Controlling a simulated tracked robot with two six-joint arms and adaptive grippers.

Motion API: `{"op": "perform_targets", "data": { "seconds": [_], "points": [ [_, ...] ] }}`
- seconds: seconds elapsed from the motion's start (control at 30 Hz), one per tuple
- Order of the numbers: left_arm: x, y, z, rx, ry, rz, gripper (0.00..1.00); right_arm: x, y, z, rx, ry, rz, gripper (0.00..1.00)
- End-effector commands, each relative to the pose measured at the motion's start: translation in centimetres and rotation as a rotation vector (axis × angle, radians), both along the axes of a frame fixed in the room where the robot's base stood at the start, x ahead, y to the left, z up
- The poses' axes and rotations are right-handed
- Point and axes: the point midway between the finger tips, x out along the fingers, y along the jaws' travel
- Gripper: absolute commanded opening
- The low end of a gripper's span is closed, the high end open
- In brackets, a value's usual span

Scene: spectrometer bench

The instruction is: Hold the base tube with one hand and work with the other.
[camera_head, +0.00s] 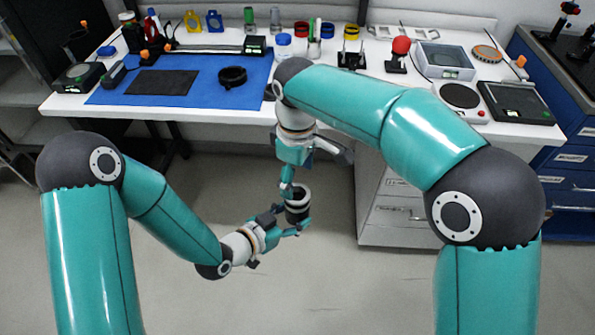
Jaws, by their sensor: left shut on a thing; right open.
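The base tube (296,207), a short dark cylinder with a pale ring at its top, is held upright in the air in front of the bench. My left gripper (293,222) comes from the lower left and is shut on the base tube, with its fingers around the tube's lower part. My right gripper (287,188) points down from above, at the tube's upper left edge. It is open; whether it touches the tube I cannot tell. A black ring-shaped part (232,76) lies on the blue mat (205,92).
The white bench (340,100) stands behind, its front edge just beyond my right wrist. A black pad (162,82), a red-topped device (398,55), a round-plate instrument (460,97) and a grey tray (445,60) stand on it. Drawers (393,215) are below. The floor around the grippers is clear.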

Motion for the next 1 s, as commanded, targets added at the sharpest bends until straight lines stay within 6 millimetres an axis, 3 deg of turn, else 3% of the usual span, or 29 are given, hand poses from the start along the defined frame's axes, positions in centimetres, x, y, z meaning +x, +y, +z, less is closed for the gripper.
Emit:
{"op": "perform_targets", "data": {
  "seconds": [0.5,0.87,1.0],
  "points": [
    [0.0,0.0,0.1,-0.001,-0.002,0.0,0.0,-0.1,0.0,-6.7,-0.002,0.003,0.0,0.79],
    [0.0,0.0,0.1,-0.001,-0.002,0.0,0.0,0.0,0.0,-7.2,-0.001,0.0,-0.001,0.79],
    [0.0,0.0,0.1,-0.001,-0.002,0.0,0.0,0.0,0.0,-7.2,-0.001,0.0,0.0,0.61]
  ]
}}
